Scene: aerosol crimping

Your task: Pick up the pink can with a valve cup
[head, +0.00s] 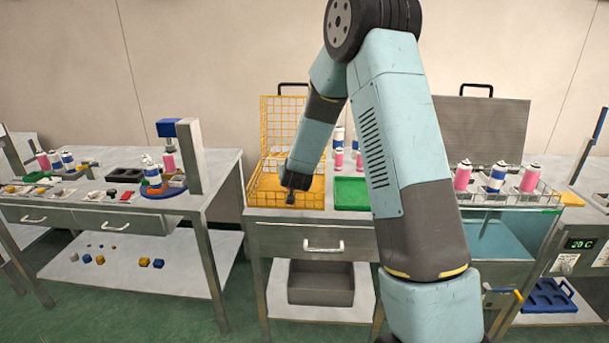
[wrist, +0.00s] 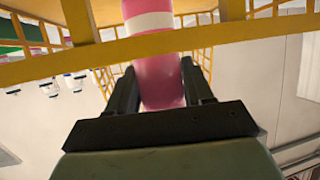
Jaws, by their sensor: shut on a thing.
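My gripper (wrist: 156,88) is shut on a pink can (wrist: 158,65) with a white band, which stands out between the two dark fingers in the wrist view. The can's far end is cut off by the top of that view, so I cannot see a valve cup on it. In the head view my gripper (head: 290,194) is low at the yellow wire basket (head: 262,200), and the held can cannot be made out there. Yellow basket bars (wrist: 70,66) cross close around the can in the wrist view.
The basket's raised mesh lid (head: 281,125) stands behind my gripper. A green tray (head: 351,194) lies to its right, with more cans (head: 338,138) behind it. Pink cans (head: 462,176) and a blue-banded can (head: 496,177) stand in a wire rack at right. The left bench (head: 215,165) holds a press.

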